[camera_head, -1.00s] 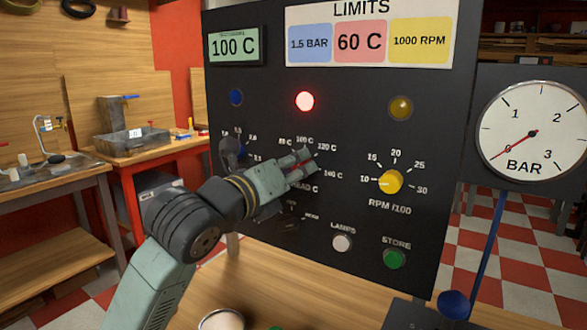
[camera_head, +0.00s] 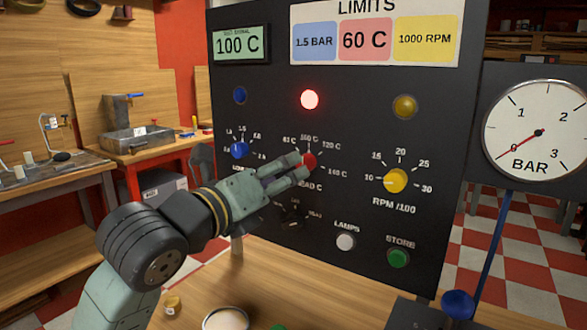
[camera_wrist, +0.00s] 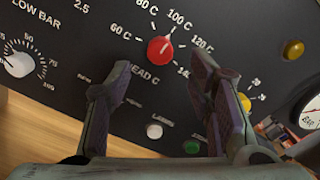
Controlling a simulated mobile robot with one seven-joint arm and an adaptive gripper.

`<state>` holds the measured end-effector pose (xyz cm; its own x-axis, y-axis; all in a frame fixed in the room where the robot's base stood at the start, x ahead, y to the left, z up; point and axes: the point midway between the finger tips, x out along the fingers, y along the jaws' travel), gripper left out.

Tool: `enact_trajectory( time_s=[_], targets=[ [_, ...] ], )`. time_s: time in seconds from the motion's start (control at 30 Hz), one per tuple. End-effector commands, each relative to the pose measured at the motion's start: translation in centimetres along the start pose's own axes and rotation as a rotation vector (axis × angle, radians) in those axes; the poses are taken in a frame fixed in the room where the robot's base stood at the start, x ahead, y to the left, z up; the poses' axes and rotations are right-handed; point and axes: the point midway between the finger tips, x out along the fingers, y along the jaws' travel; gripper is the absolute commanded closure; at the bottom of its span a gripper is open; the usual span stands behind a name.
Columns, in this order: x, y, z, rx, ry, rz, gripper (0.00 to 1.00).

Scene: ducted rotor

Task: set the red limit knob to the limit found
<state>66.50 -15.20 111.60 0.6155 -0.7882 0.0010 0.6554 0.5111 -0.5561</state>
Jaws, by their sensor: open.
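The red limit knob (camera_head: 309,160) sits on the black panel (camera_head: 270,130), inside a scale marked in degrees C. In the wrist view the red knob (camera_wrist: 160,50) has a pale pointer line aimed up and right, near the 100 C mark. My gripper (camera_head: 298,168) is open just in front of the knob. In the wrist view my gripper (camera_wrist: 163,70) has its two fingers spread either side below the knob, apart from it. The display (camera_head: 241,44) reads 100 C. The pink 60 C card (camera_head: 365,40) is under LIMITS. The red lamp (camera_head: 310,100) is lit.
A blue knob (camera_head: 239,150) and a yellow knob (camera_head: 396,181) flank the red one. A white lamps button (camera_head: 345,242) and green store button (camera_head: 398,257) lie below. The pressure gauge (camera_head: 535,130) stands at right. A pale knob (camera_wrist: 18,65) shows at the wrist view's left.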

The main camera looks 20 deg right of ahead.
Motion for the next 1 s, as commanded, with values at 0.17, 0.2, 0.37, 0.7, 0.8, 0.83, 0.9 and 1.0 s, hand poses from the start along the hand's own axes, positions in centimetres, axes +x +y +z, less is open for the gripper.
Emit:
enact_trajectory(
  time_s=[0.17,0.2,0.37,0.7,0.8,0.83,0.9,1.0],
  targets=[
    [-3.6,0.1,0.1,0.000,-0.003,0.002,0.52],
    [-4.2,0.1,0.1,-0.001,-0.002,0.001,0.52],
    [-5.7,0.1,0.0,-0.001,0.000,0.001,0.52],
    [-6.0,0.0,0.0,-0.001,0.001,0.000,0.52],
    [-6.4,-0.7,0.2,0.001,-0.007,-0.031,0.52],
    [-6.7,-1.2,0.3,0.003,-0.013,-0.057,0.52],
    [-8.0,-3.2,0.8,0.007,-0.040,-0.157,0.52],
    [-11.9,-7.5,2.2,0.014,-0.120,-0.376,0.52]
  ],
)
